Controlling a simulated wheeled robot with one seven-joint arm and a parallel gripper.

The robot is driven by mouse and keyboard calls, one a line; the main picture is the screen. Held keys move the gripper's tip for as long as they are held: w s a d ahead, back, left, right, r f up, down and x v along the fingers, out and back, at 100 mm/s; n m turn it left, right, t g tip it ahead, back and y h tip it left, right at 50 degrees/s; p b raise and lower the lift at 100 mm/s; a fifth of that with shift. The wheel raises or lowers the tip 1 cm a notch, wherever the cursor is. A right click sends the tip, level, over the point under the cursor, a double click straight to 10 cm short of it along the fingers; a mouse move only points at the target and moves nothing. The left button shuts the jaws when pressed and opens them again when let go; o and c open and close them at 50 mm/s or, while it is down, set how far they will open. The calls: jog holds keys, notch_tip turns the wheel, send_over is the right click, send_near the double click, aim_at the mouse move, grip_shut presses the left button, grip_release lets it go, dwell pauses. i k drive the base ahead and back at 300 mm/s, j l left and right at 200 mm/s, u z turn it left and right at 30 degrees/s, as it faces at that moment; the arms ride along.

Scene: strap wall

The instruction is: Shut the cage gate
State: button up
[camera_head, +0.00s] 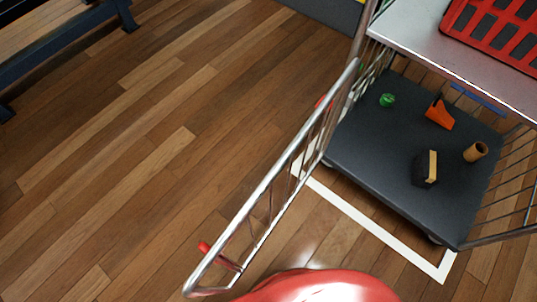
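The cage gate (273,178) is a silver metal frame with thin bars. It stands swung open, reaching from the cage's left post (362,38) toward the lower left, out over the wood floor. A red handle-like piece (205,247) sits near its free end, and another red bit (322,102) shows near the hinge side. The cage (350,130) is a wheeled trolley with a dark base deck, and its front side is open. A rounded red and white part at the bottom edge seems to be mine. My gripper is not visible.
On the deck are a green object (387,100), an orange piece (439,115), a black and tan block (425,168) and a brown cylinder (475,151). A red crate (497,30) rests on the upper shelf (420,45). White tape (380,232) marks the floor.

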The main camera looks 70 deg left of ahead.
aim_at(213, 254)
jog(key=k+u, duration=0.25)
jog(key=k, duration=0.15)
jog(key=k+j+u, duration=0.2)
jog(key=k, duration=0.15)
jog(key=k+j+u, duration=0.25)
jog(key=k, duration=0.15)
jog(key=k+j+u, duration=0.15)
jog(key=j, duration=0.15)
jog(key=k+j+u, duration=0.1)
jog(key=j, duration=0.2)
jog(key=k, duration=0.4)
